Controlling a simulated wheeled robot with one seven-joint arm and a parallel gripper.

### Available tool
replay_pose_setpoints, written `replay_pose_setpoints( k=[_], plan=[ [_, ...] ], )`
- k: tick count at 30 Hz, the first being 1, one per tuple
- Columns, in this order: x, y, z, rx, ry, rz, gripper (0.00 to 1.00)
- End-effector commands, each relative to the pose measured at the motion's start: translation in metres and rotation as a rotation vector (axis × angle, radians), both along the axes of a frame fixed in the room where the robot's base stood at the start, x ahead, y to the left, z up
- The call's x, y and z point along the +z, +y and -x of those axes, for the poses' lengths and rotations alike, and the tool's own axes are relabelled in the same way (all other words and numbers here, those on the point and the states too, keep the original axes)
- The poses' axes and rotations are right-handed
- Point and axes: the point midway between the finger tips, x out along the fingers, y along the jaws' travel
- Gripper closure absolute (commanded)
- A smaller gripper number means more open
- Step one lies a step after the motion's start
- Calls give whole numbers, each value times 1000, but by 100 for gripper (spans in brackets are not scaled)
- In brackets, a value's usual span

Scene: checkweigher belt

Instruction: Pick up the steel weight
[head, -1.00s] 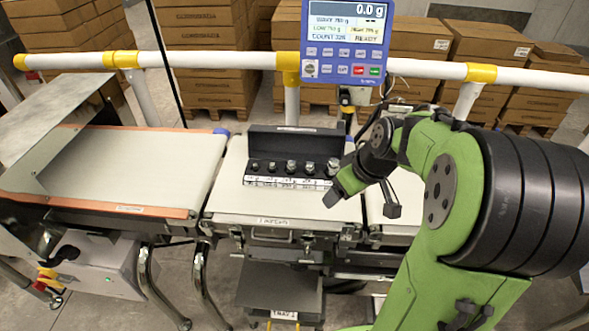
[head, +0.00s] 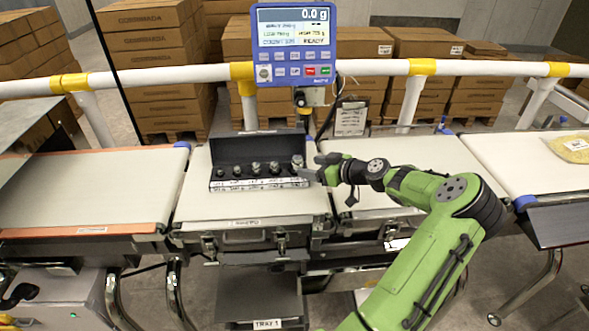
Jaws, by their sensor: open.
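Several steel weights of graded size stand in a row in an open black case (head: 260,148) on the middle belt section in the head view. The largest steel weight (head: 297,161) is at the right end of the row. My gripper (head: 318,172) is at the right end of the case, close beside that weight. It is open and appears empty. Its fingers are small in the picture, and I cannot tell whether they touch the weight or the case.
A display unit (head: 293,45) hangs on the white rail (head: 380,68) behind the case. The left belt (head: 90,190) is clear. A yellowish bag (head: 570,147) lies on the right belt (head: 505,162). Stacked cartons stand behind the rail.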

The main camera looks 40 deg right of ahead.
Motion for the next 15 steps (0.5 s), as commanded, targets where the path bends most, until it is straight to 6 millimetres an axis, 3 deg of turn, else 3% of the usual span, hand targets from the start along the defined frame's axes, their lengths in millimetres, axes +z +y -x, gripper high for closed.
replay_pose_setpoints(
  k=[12, 15],
  plan=[
    [-24, 3, -61, 0, 1, -2, 30],
    [-25, 4, -67, 0, 2, -1, 30]
  ],
)
